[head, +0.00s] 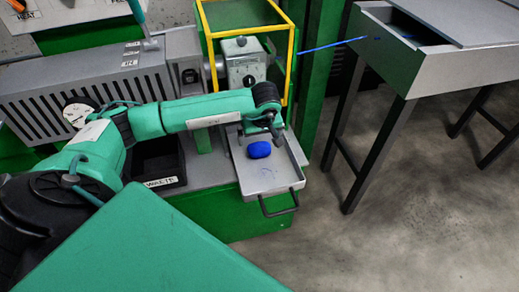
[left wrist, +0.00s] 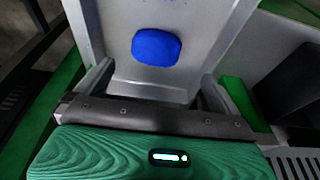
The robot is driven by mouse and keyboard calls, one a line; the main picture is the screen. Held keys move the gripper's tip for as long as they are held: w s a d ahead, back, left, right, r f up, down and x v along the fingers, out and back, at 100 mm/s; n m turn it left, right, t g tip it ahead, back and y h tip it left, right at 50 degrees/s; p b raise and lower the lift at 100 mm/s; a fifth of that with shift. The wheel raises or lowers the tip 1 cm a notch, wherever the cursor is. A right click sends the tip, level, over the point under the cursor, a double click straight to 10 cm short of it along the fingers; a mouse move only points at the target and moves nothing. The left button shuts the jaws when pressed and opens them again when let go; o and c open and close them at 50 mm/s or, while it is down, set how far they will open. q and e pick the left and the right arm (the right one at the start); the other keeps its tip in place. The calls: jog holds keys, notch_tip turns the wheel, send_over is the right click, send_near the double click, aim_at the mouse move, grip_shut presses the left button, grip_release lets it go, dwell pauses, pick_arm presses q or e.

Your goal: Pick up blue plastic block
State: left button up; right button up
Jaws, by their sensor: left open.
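The blue plastic block (head: 259,149) is a rounded blue lump lying in a light grey metal tray (head: 266,184). In the left wrist view the block (left wrist: 156,47) sits near the top centre, on the tray floor (left wrist: 150,80). My left gripper (head: 262,130) points down just above and behind the block in the head view. It is open and empty, and whether it touches the block cannot be told. My right gripper is in neither view.
A yellow-framed guard (head: 291,60) and a grey machine unit (head: 243,62) stand behind the tray. A black bin (head: 158,165) lies to its left. A grey table (head: 440,68) stands at the right, with a thin blue strand (head: 335,45) near it. Open floor lies right of the tray.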

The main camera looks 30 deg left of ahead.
aim_at(260, 147)
pick_arm(q)
jog(key=x, duration=0.7)
jog(key=shift+w+d+f, duration=0.15)
jog(key=shift+w+f, duration=0.15)
jog(key=shift+f, duration=0.1)
jog(key=c, duration=1)
jog(key=shift+c, duration=0.7)
jog(key=shift+r, duration=0.15)
